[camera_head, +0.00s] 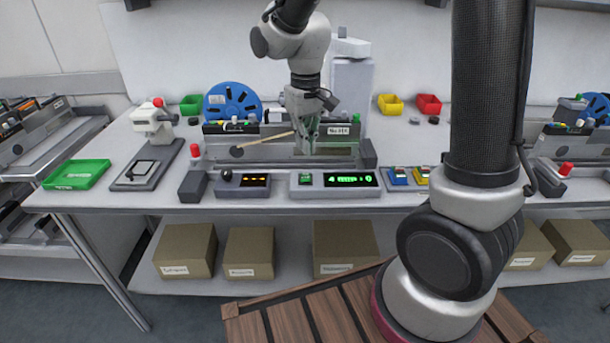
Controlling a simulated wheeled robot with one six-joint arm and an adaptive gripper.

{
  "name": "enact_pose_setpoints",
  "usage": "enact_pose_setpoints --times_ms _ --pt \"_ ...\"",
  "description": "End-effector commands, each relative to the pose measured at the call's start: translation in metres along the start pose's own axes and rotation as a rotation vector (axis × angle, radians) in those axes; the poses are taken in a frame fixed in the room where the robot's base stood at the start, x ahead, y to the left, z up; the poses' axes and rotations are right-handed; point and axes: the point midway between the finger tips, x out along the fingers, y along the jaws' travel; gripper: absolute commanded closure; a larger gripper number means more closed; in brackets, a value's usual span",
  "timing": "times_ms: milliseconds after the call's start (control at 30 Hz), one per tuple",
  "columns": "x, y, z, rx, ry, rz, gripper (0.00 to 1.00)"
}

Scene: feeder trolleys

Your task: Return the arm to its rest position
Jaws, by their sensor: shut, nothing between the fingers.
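My arm rises at the right of the head view, leaves the top edge, and comes back down at top centre. My gripper (308,143) hangs from it, pointing down over the machine (260,157) on the bench. Its fingers are shut with nothing seen between them. The fingertips are small and blend with the machine behind, so I cannot tell whether they touch it.
The bench (120,190) carries a green tray (78,174), a small white press (155,125), a blue reel (232,101), and yellow (391,104) and red bins (428,104). A light-coloured stick (264,139) lies across the machine. Cardboard boxes (186,250) stand on the lower shelf.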

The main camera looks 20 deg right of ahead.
Motion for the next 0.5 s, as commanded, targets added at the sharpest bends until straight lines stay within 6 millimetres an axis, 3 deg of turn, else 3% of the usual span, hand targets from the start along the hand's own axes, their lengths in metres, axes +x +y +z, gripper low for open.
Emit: enact_pose_setpoints --times_ms 300,400,500 --pt "0.000 0.000 0.002 -0.016 -0.008 0.001 1.00" --pt "0.007 0.004 0.021 -0.050 -0.064 0.009 1.00" --pt "-0.008 0.014 0.052 -0.072 -0.076 0.008 1.00"
